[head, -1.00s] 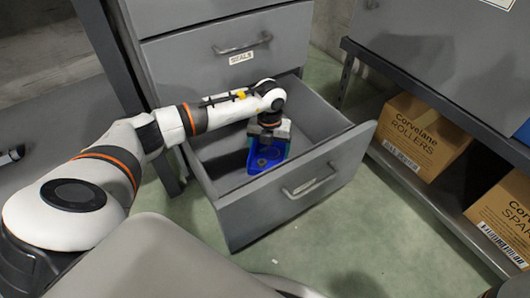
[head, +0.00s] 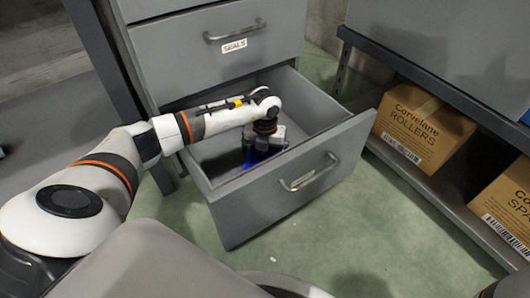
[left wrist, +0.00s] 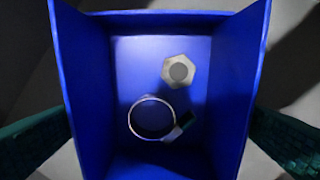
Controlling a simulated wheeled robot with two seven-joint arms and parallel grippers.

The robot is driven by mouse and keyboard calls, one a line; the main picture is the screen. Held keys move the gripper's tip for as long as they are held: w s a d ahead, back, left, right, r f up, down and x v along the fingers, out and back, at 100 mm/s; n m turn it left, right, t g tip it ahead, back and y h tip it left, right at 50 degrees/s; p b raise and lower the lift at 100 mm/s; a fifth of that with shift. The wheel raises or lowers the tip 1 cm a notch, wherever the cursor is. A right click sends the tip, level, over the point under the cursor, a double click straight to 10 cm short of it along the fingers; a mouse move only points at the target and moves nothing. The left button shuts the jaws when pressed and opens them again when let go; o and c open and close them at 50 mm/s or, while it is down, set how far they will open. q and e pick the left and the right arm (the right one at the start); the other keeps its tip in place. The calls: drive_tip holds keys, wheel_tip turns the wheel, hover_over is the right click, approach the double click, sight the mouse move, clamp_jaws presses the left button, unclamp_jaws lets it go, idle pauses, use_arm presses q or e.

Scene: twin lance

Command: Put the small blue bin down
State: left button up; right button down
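The small blue bin (head: 251,157) is inside the open grey drawer (head: 290,190), low and in shade, below my left gripper (head: 266,138). In the left wrist view the bin (left wrist: 115,70) fills the middle, seen from above. A hex nut (left wrist: 178,70) and a metal ring clamp (left wrist: 151,118) lie in it. Green finger pads of my left gripper stand against the bin's left and right walls, so it appears shut on the bin. Whether the bin's underside touches the drawer floor is hidden. My right gripper is not in view.
A closed drawer labelled SEALS (head: 233,46) is above the open one. The open drawer's walls surround the bin, with bare floor inside to its left and right. A shelf at right holds a Corvelane Rollers carton (head: 420,125) and another carton (head: 507,208).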

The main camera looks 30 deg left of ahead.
use_arm(q)
drive_tip(key=shift+r, duration=0.1)
wheel_tip(320, 180, up, 12)
drive_tip(key=p, duration=0.7)
drive_tip(key=shift+p, duration=0.3)
drive_tip(key=shift+r, duration=0.1)
